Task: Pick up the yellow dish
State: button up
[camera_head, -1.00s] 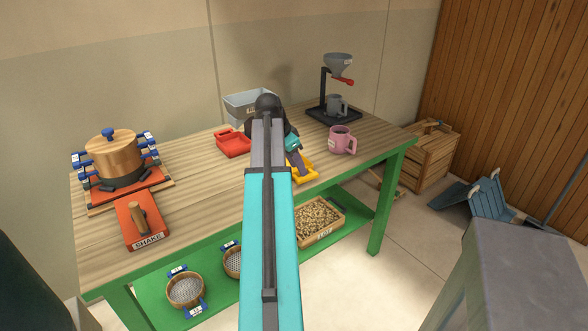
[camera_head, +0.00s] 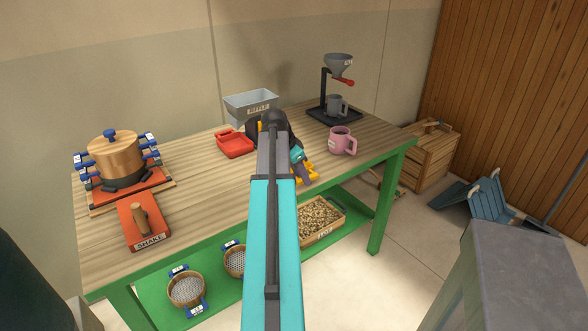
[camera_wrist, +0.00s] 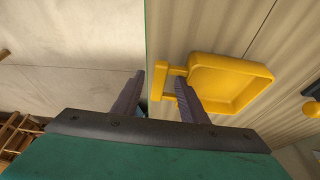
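The yellow dish (camera_head: 312,175) sits at the front edge of the table, partly hidden behind my gripper (camera_head: 302,174) in the head view. In the wrist view the yellow dish (camera_wrist: 232,68) is a square shallow tray with a short handle on its left side. My gripper (camera_wrist: 160,80) is open, its two grey fingers apart. The handle's end shows between the fingers, and the right finger overlaps part of it in the picture. I cannot tell whether a finger touches it.
A pink mug (camera_head: 342,141) stands right of the dish. A red dish (camera_head: 234,144) and a grey riffle box (camera_head: 251,105) are behind. A funnel stand (camera_head: 325,95) with a grey mug (camera_head: 337,105) is at the back right.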

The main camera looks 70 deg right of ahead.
jog(key=shift+s+d+f, duration=0.15)
jog(key=shift+d+f, duration=0.05)
jog(key=shift+f, duration=0.35)
grip_shut()
